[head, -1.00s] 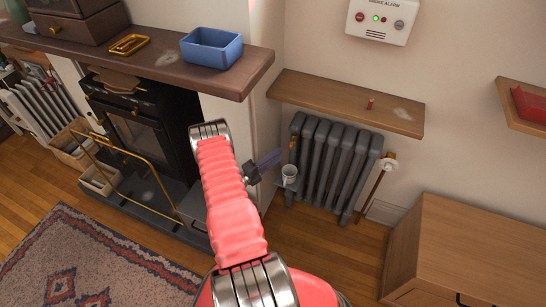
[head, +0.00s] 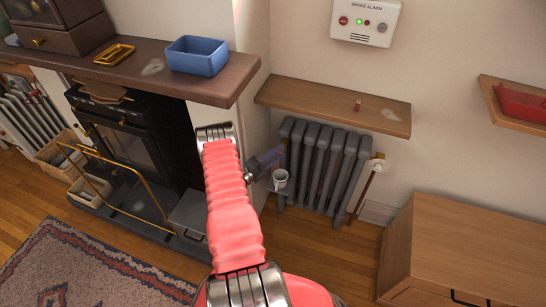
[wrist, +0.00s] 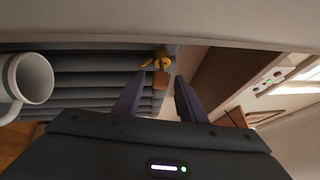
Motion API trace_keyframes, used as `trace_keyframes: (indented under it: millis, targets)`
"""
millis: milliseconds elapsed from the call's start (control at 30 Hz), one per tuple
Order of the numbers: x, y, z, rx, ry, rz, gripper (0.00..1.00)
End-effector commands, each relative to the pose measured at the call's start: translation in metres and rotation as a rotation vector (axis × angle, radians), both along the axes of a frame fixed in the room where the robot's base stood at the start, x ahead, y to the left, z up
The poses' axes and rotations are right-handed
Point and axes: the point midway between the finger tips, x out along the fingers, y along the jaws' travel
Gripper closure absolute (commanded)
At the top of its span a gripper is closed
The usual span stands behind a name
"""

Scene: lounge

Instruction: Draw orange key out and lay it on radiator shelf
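The orange key (wrist: 160,79) hangs from a yellow piece (wrist: 158,62) by the grey radiator (wrist: 90,72) in the wrist view. My gripper (wrist: 158,97) is open, with a dark finger on each side of a gap. The key shows beyond the fingertips, nearer the left finger; I cannot tell whether they touch. In the head view my gripper (head: 280,152) is at the radiator's left end, below the wooden radiator shelf (head: 320,102). The key is too small to make out there.
A white mug (head: 280,179) sits close below my gripper; it also shows in the wrist view (wrist: 34,78). The mantel (head: 130,72) with a blue bin (head: 197,56) is to the left. Much of the radiator shelf is clear. A wooden cabinet (head: 455,240) stands right.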

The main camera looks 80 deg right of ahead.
Motion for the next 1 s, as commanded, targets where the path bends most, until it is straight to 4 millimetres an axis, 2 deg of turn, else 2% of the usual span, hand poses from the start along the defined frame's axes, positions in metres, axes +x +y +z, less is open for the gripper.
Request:
trace_keyframes:
  millis: [300,667,1000]
  targets:
    - [-0.012,-0.017,0.003,0.001,0.000,0.001,0.62]
    - [-0.013,-0.019,0.004,0.001,0.000,0.002,0.62]
    - [-0.013,-0.019,0.004,0.001,0.000,0.002,0.86]
